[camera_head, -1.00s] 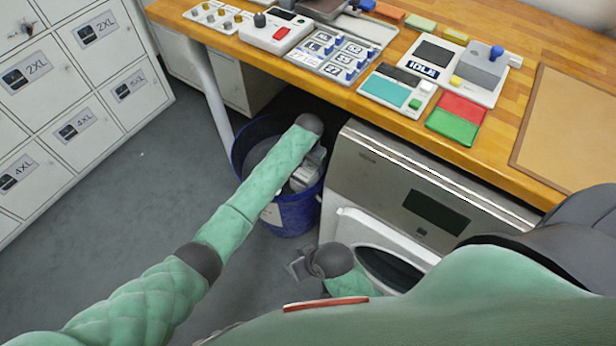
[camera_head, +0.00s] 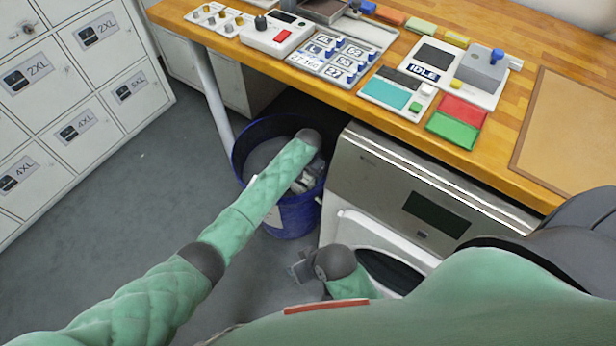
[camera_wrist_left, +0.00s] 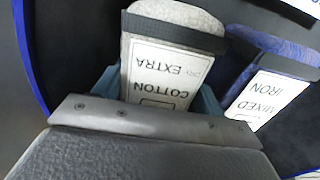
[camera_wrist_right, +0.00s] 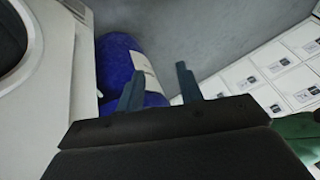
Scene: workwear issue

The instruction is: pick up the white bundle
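The white bundle (camera_wrist_left: 172,22) stands in the blue bin, with a label strip reading COTTON EXTRA DRY. It fills the space between the fingers of my left gripper (camera_wrist_left: 168,92) in the left wrist view. One finger shows on each side of it; the tips are partly hidden, and firm contact cannot be seen. In the head view my left forearm covers most of that gripper over the blue bin (camera_head: 292,218). My right gripper (camera_wrist_right: 158,82) is open and empty, low in front of the white-doored machine (camera_head: 350,225).
A blue bundle (camera_wrist_left: 275,48) labelled MIXED IRON stands right beside the white one. The bin's wall surrounds both. The wooden table (camera_head: 425,130) with control panels overhangs behind the bin. Grey lockers (camera_head: 60,100) stand at left, with clear floor (camera_head: 140,190) between.

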